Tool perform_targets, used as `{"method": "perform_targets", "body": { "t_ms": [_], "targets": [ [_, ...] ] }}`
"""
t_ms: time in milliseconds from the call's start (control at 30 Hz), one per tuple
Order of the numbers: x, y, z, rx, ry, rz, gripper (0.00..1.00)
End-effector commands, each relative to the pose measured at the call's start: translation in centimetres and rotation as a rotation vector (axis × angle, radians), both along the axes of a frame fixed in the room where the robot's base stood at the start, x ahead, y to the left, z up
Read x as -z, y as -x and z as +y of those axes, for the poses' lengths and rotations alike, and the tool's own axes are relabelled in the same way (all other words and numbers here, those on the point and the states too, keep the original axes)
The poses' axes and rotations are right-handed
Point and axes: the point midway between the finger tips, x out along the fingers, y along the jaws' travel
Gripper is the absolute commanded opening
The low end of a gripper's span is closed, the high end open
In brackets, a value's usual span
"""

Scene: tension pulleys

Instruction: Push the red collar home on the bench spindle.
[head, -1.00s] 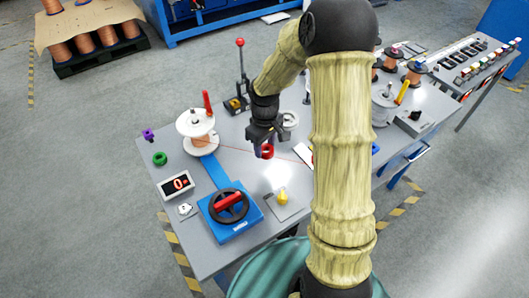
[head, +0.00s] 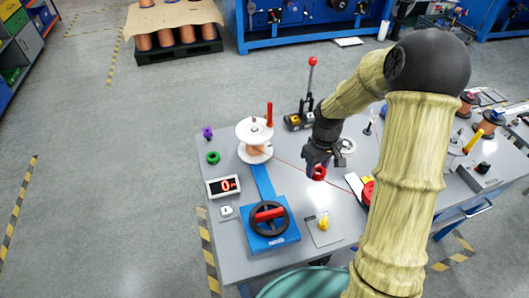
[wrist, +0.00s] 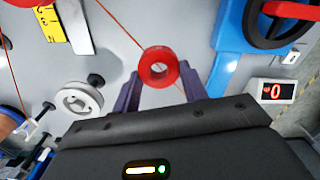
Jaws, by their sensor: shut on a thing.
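The red collar (head: 319,172) is a short ring with a hole through it. My gripper (head: 316,162) is shut on it above the grey bench. In the wrist view the collar (wrist: 158,55) sits between the tips of my two purple fingers (wrist: 160,72), its hole facing the camera. A white-flanged spool (head: 254,150) of copper wire stands upright at the bench's left, with a small tip showing at its top centre. I cannot tell for sure which post is the bench spindle.
A blue unit with a black handwheel (head: 268,220) and a red-digit display (head: 223,186) lie at the front left. A red-knobbed lever (head: 312,62) stands behind my gripper. A yellow knob (head: 323,223) is in front. A thin red line crosses the bench near the collar.

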Motion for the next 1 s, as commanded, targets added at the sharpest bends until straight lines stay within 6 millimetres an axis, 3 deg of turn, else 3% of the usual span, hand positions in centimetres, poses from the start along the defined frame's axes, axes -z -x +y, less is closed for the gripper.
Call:
{"method": "perform_targets", "body": {
  "t_ms": [333,700,1000],
  "targets": [
    [0.0,-0.1,0.2,0.055,-0.006,0.005,0.21],
    [2.1,0.0,0.0,0.478,-0.007,0.011,0.21],
    [3.4,0.0,-0.3,0.580,0.000,0.000,0.21]
  ]
}}
